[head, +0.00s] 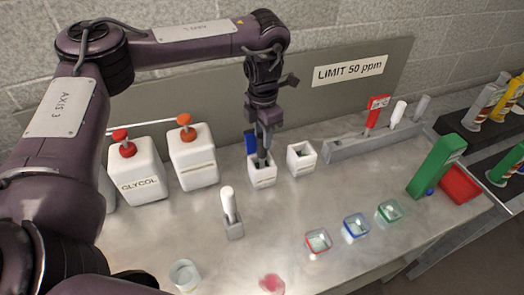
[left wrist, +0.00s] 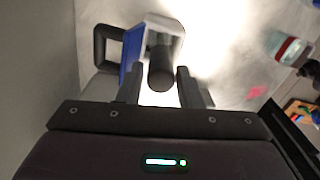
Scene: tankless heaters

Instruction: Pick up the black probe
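The black probe (left wrist: 161,72) shows in the left wrist view as a dark round-ended rod, standing in a white holder (left wrist: 168,28). In the head view the white holder (head: 262,179) stands on the bench, directly below my left gripper (head: 264,153). My left gripper also shows in the left wrist view (left wrist: 160,88), with its fingers apart on either side of the probe. Gaps show between the probe and both fingers. In the head view the gripper largely hides the probe. My right gripper is not in view.
A second white holder (head: 301,159) stands close to the right. A blue upright piece (head: 251,143) is just behind the gripper. Glycol jug (head: 139,172) and another white jug (head: 193,158) stand left. A small stand with a white probe (head: 229,205) is in front. A grey rack (head: 372,142) stands right.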

